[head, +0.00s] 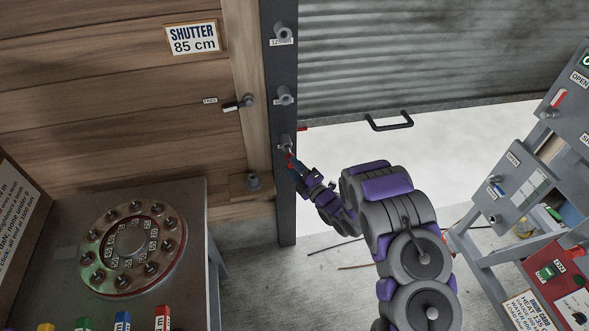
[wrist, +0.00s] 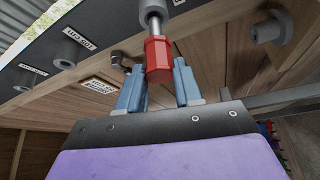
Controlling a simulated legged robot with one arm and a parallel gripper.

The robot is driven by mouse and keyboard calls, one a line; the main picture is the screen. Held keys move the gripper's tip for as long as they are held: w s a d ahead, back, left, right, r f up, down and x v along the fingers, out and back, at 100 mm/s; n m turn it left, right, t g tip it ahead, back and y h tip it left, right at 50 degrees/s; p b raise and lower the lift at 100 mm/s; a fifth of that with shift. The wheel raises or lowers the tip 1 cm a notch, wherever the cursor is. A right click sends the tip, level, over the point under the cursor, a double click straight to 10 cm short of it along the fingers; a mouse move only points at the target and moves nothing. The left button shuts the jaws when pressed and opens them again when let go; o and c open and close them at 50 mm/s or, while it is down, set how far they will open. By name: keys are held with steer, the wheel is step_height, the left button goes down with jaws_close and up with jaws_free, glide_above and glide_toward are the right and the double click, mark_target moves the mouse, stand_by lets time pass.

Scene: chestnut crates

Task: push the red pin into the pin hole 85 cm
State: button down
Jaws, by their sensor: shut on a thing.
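The red pin (wrist: 159,62) has a red hexagonal head and a bright metal shaft. My gripper (wrist: 158,72) has its two blue fingers on either side of the head and is shut on it. The shaft runs up to a grey collar (wrist: 152,10) and looks partly inside it; a length of shaft still shows between head and collar. In the head view my gripper (head: 292,163) is at the lowest of the collars (head: 286,143) on the dark post (head: 286,200). Its label is not readable there. A sign (head: 193,38) reads SHUTTER 85 cm.
The partly raised shutter (head: 420,50) with a black handle (head: 390,121) is right of the post. A lever (head: 240,104) sticks out from the wooden wall at left. A table with a round dial (head: 132,248) stands lower left. Grey panels (head: 515,185) stand at right.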

steer(key=shift+w+a, duration=0.1)
steer(key=shift+w, duration=0.15)
steer(key=shift+w+a, duration=0.15)
steer(key=shift+w, duration=0.5)
steer(key=shift+w+a+b, duration=0.2)
steer(key=shift+w+b, duration=0.1)
steer(key=shift+w, duration=0.35)
steer(key=shift+w+a, duration=0.1)
steer(key=shift+w, duration=0.2)
steer(key=shift+w, duration=0.25)
steer(key=c, duration=0.7)
jaws_free()
steer(key=shift+a, duration=0.1)
steer(key=p+v, duration=0.2)
steer(key=v, duration=1.5)
steer(key=shift+s+f, duration=0.1)
